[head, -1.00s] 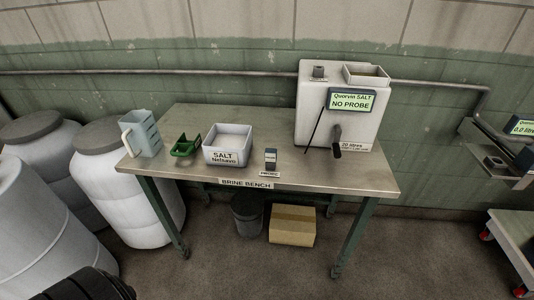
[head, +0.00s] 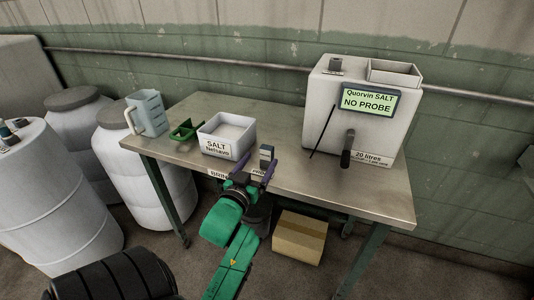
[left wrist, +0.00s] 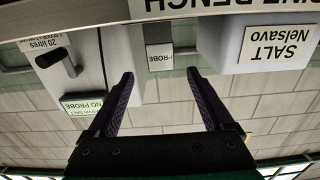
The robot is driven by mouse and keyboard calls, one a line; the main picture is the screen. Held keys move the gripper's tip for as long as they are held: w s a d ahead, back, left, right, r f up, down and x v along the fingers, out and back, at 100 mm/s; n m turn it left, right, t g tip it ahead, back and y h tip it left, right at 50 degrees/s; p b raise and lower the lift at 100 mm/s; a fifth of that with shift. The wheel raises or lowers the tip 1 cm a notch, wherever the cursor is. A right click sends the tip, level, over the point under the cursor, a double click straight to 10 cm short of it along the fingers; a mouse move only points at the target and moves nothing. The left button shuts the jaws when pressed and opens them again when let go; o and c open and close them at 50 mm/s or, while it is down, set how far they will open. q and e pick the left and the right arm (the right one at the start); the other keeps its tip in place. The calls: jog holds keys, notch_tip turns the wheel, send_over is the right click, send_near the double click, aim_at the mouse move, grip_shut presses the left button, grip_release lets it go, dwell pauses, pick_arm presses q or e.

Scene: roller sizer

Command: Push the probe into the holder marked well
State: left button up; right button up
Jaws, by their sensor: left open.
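A small grey upright block (head: 267,153) stands near the front edge of the bench, behind my left gripper; a small PROBE label (left wrist: 160,58) shows between the fingers in the left wrist view. I cannot tell whether the block is the probe or its stand. My left gripper (head: 258,161) is open and empty, its purple fingers spread in front of the block. The white salt machine (head: 324,95) has a display (head: 369,101) reading NO PROBE. A small grey fitting (head: 336,65) sits on its top. I cannot read a "well" marking anywhere.
A salt tub (head: 226,151), a green scoop (head: 184,131) and a clear jug (head: 147,114) stand left on the steel bench (head: 380,195). A thin black rod (head: 323,131) and a dark lever (head: 347,150) are at the machine's front. A cardboard box (head: 299,238) lies below.

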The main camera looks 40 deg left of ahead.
aim_at(268, 146)
pick_arm(q)
jog(key=x, duration=0.9)
jog(key=shift+w+a+r+p, duration=0.1)
jog(key=shift+a+p, duration=0.05)
jog(key=shift+p, duration=0.25)
jog(key=shift+w+a, duration=0.1)
jog(key=shift+w, duration=0.25)
jog(key=shift+s, duration=0.1)
jog(key=c, duration=0.5)
grip_shut()
